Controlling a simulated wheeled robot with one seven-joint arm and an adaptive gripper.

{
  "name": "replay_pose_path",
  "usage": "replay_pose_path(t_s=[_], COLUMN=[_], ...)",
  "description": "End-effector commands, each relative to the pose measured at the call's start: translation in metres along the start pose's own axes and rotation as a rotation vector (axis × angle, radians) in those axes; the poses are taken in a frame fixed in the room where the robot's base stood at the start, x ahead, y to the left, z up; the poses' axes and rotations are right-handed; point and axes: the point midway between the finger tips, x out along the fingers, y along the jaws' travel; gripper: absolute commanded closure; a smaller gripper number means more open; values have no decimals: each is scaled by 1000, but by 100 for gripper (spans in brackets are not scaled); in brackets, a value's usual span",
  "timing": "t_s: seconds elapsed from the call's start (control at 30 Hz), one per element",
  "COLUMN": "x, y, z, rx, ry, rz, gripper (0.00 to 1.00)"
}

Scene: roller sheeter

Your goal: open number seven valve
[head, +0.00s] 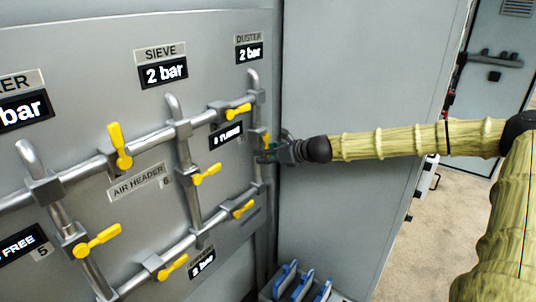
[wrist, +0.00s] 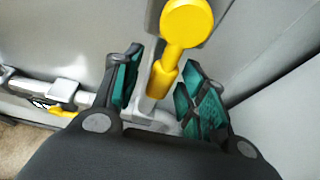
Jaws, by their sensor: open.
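A grey panel (head: 60,85) carries pipes with several yellow valve handles. My gripper (head: 272,150) is at the rightmost vertical pipe, over a yellow handle (head: 266,139) that it partly hides. In the wrist view, my gripper (wrist: 163,88) is open, with its teal-padded fingers on either side of this yellow handle (wrist: 187,24). The handle's narrow end reaches between the fingers and its round end lies beyond them. I cannot tell whether a pad touches it. The figures 5 and 6 mark the left and middle vertical pipes; no 7 is readable.
Other yellow handles sit close by, above (head: 238,111) and below (head: 243,208) my gripper. A grey cabinet wall (head: 350,80) stands just right of the panel. A bin with blue items (head: 290,280) is below. Floor (head: 440,225) is free at the right.

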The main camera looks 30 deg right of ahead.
Motion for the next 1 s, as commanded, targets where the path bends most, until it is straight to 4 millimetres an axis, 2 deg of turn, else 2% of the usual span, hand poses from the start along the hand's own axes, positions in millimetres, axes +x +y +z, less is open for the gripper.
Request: replay_pose_path(t_s=[0.27,1.0], x=[-6,-42], y=[0,-1], z=[1,1], rx=[-1,-1], ry=[-1,-1], rz=[-1,0], gripper=[58,58])
